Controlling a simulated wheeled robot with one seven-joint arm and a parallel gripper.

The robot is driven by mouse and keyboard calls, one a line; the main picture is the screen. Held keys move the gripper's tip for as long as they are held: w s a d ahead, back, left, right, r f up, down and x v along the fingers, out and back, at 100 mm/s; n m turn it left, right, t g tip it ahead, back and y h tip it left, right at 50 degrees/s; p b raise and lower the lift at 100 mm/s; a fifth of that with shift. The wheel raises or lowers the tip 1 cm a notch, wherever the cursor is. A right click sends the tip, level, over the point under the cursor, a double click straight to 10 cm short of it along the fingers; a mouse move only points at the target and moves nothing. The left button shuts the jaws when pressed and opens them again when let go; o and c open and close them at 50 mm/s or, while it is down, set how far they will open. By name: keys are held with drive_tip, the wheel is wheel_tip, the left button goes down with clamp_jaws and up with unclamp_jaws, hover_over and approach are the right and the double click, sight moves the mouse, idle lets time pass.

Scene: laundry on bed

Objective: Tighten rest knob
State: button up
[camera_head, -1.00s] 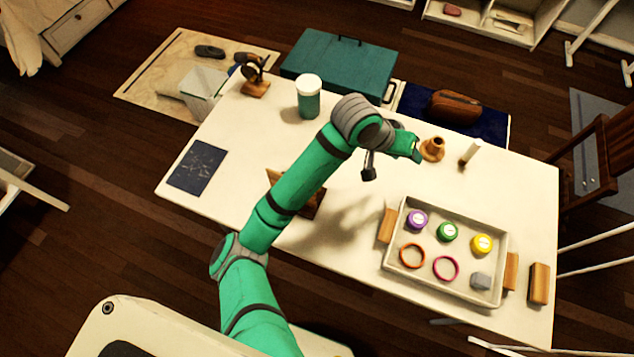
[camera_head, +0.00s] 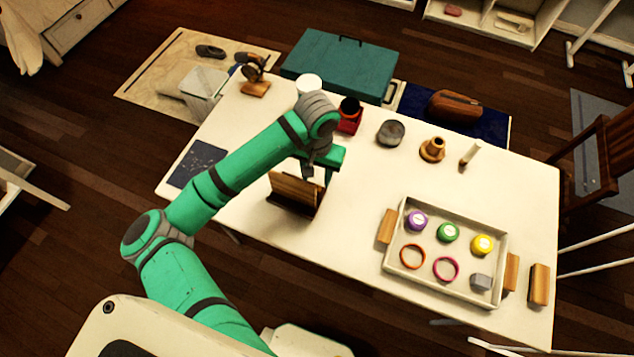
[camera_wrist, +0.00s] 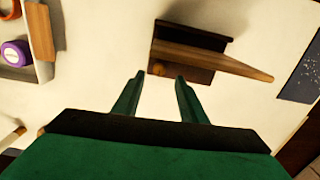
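A wooden rest (camera_head: 296,188) with a slanted board and a dark base stands on the white table, left of the tray. In the wrist view the rest (camera_wrist: 215,60) lies just beyond my fingertips. A small round brown knob-like spot (camera_wrist: 158,69) shows near the board's left end. My gripper (camera_head: 322,172) is above the table beside the rest, pointing down. In the wrist view my gripper (camera_wrist: 157,78) has its two fingers apart with nothing between them. The fingertips appear close to the knob; I cannot tell whether they touch it.
A tray (camera_head: 396,240) with coloured lids and rings sits at right. Behind are a red holder (camera_head: 349,124), a grey round container (camera_head: 390,132), a wooden cone piece (camera_head: 432,150) and a jar (camera_head: 308,84). A dark blue sheet (camera_head: 196,163) lies left. The table's centre is clear.

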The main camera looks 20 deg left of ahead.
sight(317, 184)
drive_tip(key=shift+f, duration=2.5)
clamp_jaws()
